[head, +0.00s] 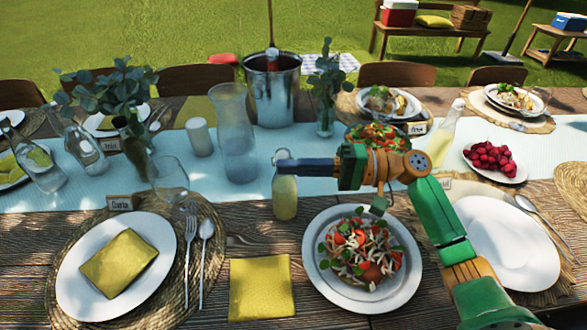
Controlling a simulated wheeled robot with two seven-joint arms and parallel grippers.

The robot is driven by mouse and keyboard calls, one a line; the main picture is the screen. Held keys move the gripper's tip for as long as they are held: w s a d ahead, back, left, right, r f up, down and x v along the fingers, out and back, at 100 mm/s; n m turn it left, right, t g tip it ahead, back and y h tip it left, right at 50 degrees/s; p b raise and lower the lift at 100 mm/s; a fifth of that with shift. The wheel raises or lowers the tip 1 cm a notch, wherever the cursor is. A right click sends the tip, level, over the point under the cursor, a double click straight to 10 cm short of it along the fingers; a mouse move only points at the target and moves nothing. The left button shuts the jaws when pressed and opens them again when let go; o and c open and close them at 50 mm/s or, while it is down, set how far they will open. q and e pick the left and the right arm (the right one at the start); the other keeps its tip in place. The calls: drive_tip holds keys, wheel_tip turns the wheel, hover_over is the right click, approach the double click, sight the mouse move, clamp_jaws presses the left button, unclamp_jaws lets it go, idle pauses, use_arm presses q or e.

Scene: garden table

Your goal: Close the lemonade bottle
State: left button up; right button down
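A small bottle of pale yellow lemonade (285,199) stands upright on the wooden table at the front edge of the pale runner. My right arm reaches in from the lower right, and my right gripper (285,163) is at the top of this bottle. The gripper covers the bottle's neck and mouth, so the closure cannot be made out. I cannot tell whether the fingers grip it. A second, taller bottle with pale yellow liquid (442,140) stands at the right on the runner. My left gripper is not in view.
A glass carafe (235,135) and a stemmed glass (169,178) stand left of the small bottle. A steel bucket (272,95) is behind it. A salad plate (313,271) lies in front, under my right arm, beside a yellow napkin (261,288). Berries (490,157) are at the right.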

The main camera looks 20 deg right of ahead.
drive_tip(key=shift+w+d+r, duration=0.1)
drive_tip(key=shift+w+r, duration=0.1)
drive_tip(key=shift+w, duration=0.05)
idle(0.3)
drive_tip(key=shift+w+d+r, duration=0.25)
drive_tip(key=shift+w+r, duration=0.05)
drive_tip(key=shift+w, duration=0.25)
drive_tip(key=shift+s, duration=0.1)
drive_tip(key=shift+s+a+r+p, duration=0.15)
drive_tip(key=shift+s+a+p, duration=0.15)
drive_tip(key=shift+s, duration=0.2)
